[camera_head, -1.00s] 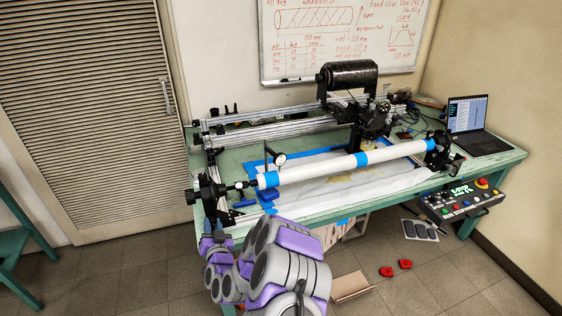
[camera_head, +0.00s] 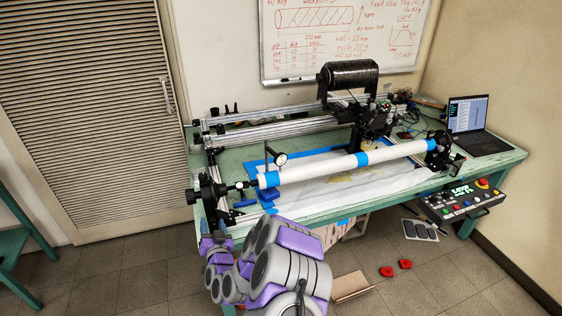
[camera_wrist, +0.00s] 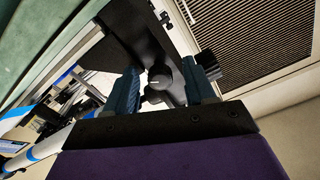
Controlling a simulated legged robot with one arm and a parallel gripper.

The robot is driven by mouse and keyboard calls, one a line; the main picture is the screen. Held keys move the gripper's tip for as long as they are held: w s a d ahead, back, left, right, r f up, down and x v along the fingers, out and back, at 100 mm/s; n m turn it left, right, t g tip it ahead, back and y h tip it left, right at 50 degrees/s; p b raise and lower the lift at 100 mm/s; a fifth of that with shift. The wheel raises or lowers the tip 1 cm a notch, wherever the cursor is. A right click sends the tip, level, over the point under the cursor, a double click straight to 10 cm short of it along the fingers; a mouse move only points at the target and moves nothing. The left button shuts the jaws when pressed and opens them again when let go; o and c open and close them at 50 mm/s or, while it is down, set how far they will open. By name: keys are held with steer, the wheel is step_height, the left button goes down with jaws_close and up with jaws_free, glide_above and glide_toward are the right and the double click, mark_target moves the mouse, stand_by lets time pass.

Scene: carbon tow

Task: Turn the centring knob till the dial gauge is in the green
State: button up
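The dial gauge (camera_head: 279,159) stands on a post beside the near-left end of the white tube (camera_head: 320,167). Its face is too small to read. My gripper (camera_head: 212,226) is low in front of the black end support (camera_head: 208,192) at the tube's left end; my own arm partly hides it. In the wrist view my gripper (camera_wrist: 162,88) is open, with a finger on each side of a black knob (camera_wrist: 160,80). Gaps show between the knob and the fingers. I cannot tell whether this is the centring knob. Another black cylinder (camera_wrist: 209,63) lies beyond the right finger.
The green bench (camera_head: 315,212) carries the winding machine, with a black spool (camera_head: 347,76) behind the tube and a laptop (camera_head: 478,126) at right. A control box (camera_head: 458,199) hangs on the bench front. A cardboard box (camera_head: 351,287) and red pieces (camera_head: 396,267) lie on the floor.

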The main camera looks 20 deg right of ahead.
steer(key=shift+s+d+r+p, duration=0.1)
steer(key=shift+s+r+p, duration=0.1)
steer(key=shift+s+p, duration=1.45)
steer(key=shift+s+f, duration=0.15)
steer(key=shift+s, duration=1.2)
